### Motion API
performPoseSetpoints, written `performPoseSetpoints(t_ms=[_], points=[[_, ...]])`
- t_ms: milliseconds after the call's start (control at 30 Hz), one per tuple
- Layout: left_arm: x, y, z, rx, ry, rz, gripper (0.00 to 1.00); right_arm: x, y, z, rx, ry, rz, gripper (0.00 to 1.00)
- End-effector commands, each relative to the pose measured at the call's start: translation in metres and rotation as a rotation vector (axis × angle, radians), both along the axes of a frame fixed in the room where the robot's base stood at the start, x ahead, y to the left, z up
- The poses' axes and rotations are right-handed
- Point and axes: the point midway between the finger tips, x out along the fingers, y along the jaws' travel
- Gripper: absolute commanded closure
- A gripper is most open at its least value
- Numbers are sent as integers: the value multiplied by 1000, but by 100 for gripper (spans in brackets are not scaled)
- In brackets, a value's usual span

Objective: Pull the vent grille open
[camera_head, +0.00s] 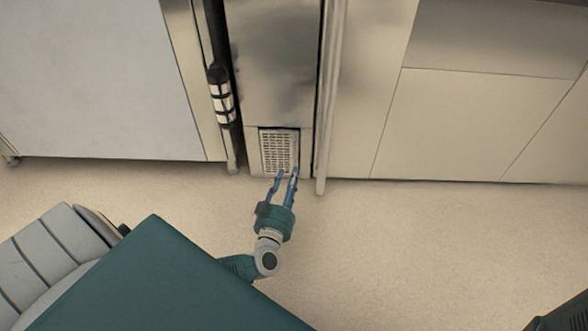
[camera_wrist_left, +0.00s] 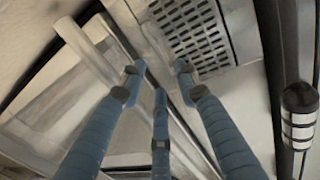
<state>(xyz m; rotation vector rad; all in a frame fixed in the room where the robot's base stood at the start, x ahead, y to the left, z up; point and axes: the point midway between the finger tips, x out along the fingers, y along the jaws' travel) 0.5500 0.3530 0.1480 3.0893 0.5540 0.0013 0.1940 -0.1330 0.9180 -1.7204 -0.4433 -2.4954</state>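The vent grille (camera_head: 278,148) is a small, pale perforated panel low on the front of a narrow steel column. It looks shut, lying about flush with the column. In the left wrist view the grille (camera_wrist_left: 193,30) fills the top middle, with rows of dark slots. My left gripper (camera_head: 284,173) has blue fingers and is at the grille's lower edge. In the left wrist view the left gripper's fingers (camera_wrist_left: 156,72) are spread, with nothing between them. I cannot tell whether a fingertip touches the grille. My right gripper is not in view.
A black-and-white cylindrical fitting (camera_head: 221,95) is on an upright left of the column. A vertical post (camera_head: 328,110) stands right of it. Pale cabinet panels (camera_head: 460,125) extend to the right. The floor (camera_head: 410,240) at the right is clear.

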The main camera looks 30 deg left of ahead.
Motion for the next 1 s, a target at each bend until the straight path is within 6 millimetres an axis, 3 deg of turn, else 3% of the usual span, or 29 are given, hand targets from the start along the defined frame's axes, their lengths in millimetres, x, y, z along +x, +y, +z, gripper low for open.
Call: performPoseSetpoints(t_ms=[33, 300, 733, 900, 1000], points=[[11, 4, -4, 2, -6, -1, 68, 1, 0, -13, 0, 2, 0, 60], [50, 18, -3, 2, -2, -1, 68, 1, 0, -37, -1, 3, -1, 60], [60, 22, 0, 1, 0, -1, 68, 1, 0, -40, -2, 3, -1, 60], [60, 22, 0, 1, 0, -1, 100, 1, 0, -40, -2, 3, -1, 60], [60, 22, 0, 0, 0, -1, 100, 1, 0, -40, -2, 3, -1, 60]])
